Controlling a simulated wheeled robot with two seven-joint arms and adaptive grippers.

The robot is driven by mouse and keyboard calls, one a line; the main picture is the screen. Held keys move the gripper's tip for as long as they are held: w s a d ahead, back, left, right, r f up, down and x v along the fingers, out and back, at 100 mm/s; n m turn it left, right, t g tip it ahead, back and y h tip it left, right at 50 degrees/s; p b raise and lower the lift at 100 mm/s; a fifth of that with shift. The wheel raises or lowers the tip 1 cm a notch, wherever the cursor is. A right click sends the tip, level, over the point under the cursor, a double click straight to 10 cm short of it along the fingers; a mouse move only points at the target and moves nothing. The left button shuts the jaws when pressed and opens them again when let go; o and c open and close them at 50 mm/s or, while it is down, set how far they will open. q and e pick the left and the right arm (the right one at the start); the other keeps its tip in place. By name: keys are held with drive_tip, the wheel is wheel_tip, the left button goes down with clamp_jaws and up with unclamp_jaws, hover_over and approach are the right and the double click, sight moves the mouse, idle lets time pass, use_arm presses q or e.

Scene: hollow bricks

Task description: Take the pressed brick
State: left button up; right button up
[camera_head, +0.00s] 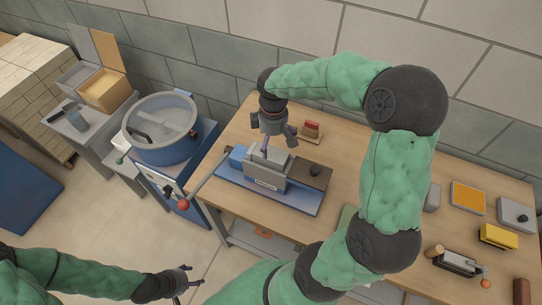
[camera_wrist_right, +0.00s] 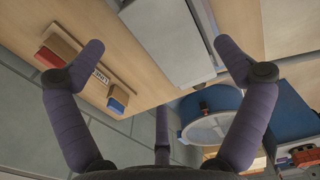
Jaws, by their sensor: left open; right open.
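A brick press (camera_head: 268,170) with a grey mould box stands on a blue base on the wooden table; its long lever ends in a red ball (camera_head: 184,204). Pale grey upright parts show at the top of the box; I cannot tell whether they are a pressed brick. My right gripper (camera_head: 274,140) is open and empty, pointing down just above the box. In the right wrist view its spread fingers (camera_wrist_right: 160,62) frame a grey block-like surface (camera_wrist_right: 175,40), with nothing between them. My left gripper (camera_head: 181,284) is open and empty, low at the left, away from the table.
A small wooden stand with a red block (camera_head: 311,128) sits behind the press. A round mixer tub (camera_head: 160,125) stands left of the table. An orange tray (camera_head: 467,198), a yellow block (camera_head: 498,236) and a grey box (camera_head: 515,214) lie at the right. My right arm hides part of the table.

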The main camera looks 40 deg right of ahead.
drive_tip(key=f, duration=0.4)
drive_tip(key=shift+s+a+b, duration=0.25)
drive_tip(key=shift+b, duration=0.15)
drive_tip(key=shift+f, duration=0.55)
drive_tip(key=c, duration=1.6)
